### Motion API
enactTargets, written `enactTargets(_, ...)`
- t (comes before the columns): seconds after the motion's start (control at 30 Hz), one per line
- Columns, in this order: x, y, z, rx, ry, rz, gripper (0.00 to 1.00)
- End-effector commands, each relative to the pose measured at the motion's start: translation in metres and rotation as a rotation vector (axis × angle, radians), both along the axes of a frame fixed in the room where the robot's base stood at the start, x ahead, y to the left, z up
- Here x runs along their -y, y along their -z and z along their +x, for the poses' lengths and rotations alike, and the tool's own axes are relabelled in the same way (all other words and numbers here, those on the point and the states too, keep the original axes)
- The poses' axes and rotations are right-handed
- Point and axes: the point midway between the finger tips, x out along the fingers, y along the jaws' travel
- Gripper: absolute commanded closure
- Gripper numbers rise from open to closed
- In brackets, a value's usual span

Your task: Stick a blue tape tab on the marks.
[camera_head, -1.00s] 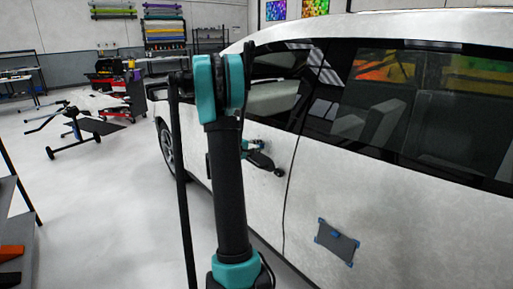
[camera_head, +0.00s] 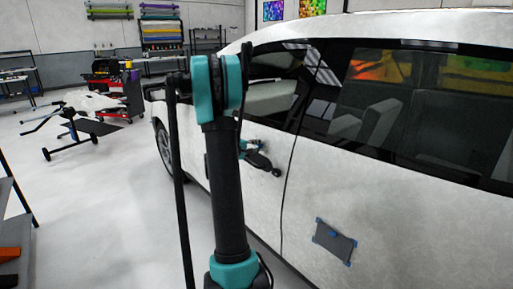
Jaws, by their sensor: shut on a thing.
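A dark grey rectangular sheet (camera_head: 335,243) is on the white car door at lower right, tilted, with small blue tabs at its corners. One blue tab (camera_head: 333,234) shows near its upper middle. The end of my arm, with my gripper (camera_head: 262,160), shows partly in front of the car's side, behind my upright arm link. It is dark with a little teal and blue. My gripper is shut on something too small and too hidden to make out. I cannot tell whether it touches the door. I cannot make out marks on the car.
The white car (camera_head: 420,215) fills the right side. A trestle stand (camera_head: 70,132) and a red tool cart (camera_head: 122,92) are at the left. A rack of coloured rolls (camera_head: 160,35) is on the back wall. A dark shelf edge (camera_head: 15,215) is at lower left. The floor between is clear.

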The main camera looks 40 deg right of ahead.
Motion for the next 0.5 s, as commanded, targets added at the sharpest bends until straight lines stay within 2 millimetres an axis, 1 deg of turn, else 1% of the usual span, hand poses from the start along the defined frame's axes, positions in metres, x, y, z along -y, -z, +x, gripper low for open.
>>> enactTargets(0.5,0.0070,0.0017,0.0006,0.000,0.000,0.000,1.00)
